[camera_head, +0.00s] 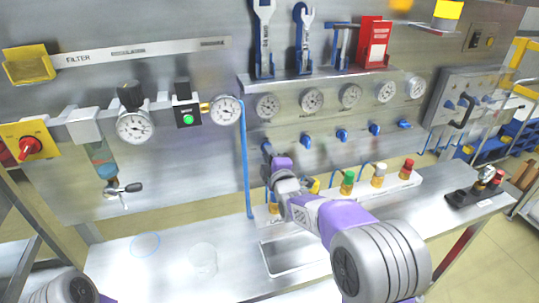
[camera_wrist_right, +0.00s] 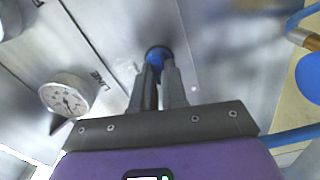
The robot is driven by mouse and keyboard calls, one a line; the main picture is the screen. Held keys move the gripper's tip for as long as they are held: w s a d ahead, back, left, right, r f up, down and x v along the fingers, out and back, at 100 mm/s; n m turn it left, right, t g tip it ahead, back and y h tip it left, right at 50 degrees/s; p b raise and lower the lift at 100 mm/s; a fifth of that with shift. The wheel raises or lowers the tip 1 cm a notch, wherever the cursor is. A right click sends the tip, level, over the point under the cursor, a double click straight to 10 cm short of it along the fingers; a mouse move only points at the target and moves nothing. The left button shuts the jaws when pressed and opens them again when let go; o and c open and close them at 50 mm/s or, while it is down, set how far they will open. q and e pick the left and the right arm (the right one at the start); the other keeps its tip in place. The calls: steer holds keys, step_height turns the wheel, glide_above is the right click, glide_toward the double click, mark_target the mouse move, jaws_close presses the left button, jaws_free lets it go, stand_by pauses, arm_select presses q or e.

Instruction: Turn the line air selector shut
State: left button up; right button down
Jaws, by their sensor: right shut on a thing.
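My right gripper (camera_head: 268,152) reaches to the panel at the left end of a row of blue knobs. In the right wrist view its two dark fingers (camera_wrist_right: 158,68) are shut on a small round blue knob (camera_wrist_right: 157,52). The knob is mostly hidden behind the fingertips, so its turn angle cannot be told. The word LINE is printed on the panel to the left, beside a round gauge (camera_wrist_right: 68,97). Only a link of my left arm shows at the bottom left; its gripper is out of view.
Several blue knobs (camera_head: 342,135) continue to the right beneath a row of gauges (camera_head: 312,101). A blue hose (camera_head: 246,165) hangs just left of my right gripper. Bottles with coloured caps (camera_head: 347,182) stand below on the bench (camera_head: 160,270).

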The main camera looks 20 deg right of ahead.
steer(key=shift+n, duration=1.1)
steer(key=c, duration=1.2)
jaws_free()
steer(key=shift+o, duration=0.2)
steer(key=s+p, duration=0.1)
steer(key=s, duration=0.6)
steer(key=shift+s+d, duration=0.15)
steer(key=shift+s, duration=0.15)
steer(key=shift+f, duration=0.15)
